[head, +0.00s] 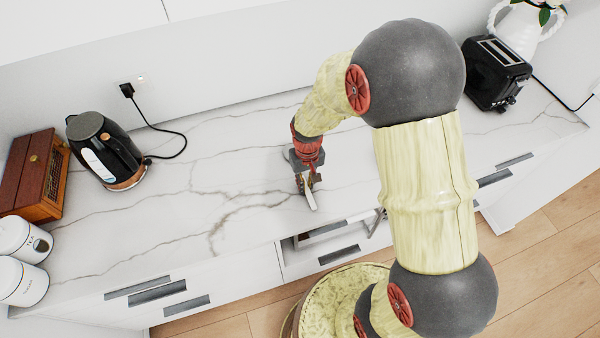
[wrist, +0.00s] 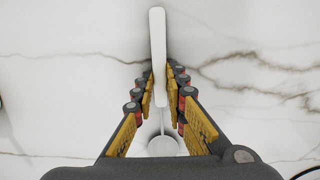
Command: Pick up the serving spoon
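The serving spoon (wrist: 158,45) has a long pale handle, a thin neck and a round grey bowl. In the wrist view its handle runs up between my gripper's fingertips (wrist: 161,80), and its bowl lies lower down between the fingers. The yellow finger pads are closed in against both sides of the handle. In the head view my gripper (head: 307,181) is low over the marble counter, with the pale handle (head: 310,199) sticking out toward the front edge. My gripper hides the rest of the spoon there. I cannot tell whether the spoon touches the counter.
The marble counter (head: 215,215) is clear around my gripper. A black kettle (head: 105,150), a wooden box (head: 35,175) and white canisters (head: 22,240) stand at the left. A black toaster (head: 495,75) and a white vase (head: 522,28) stand at the right. A drawer (head: 325,235) below appears slightly open.

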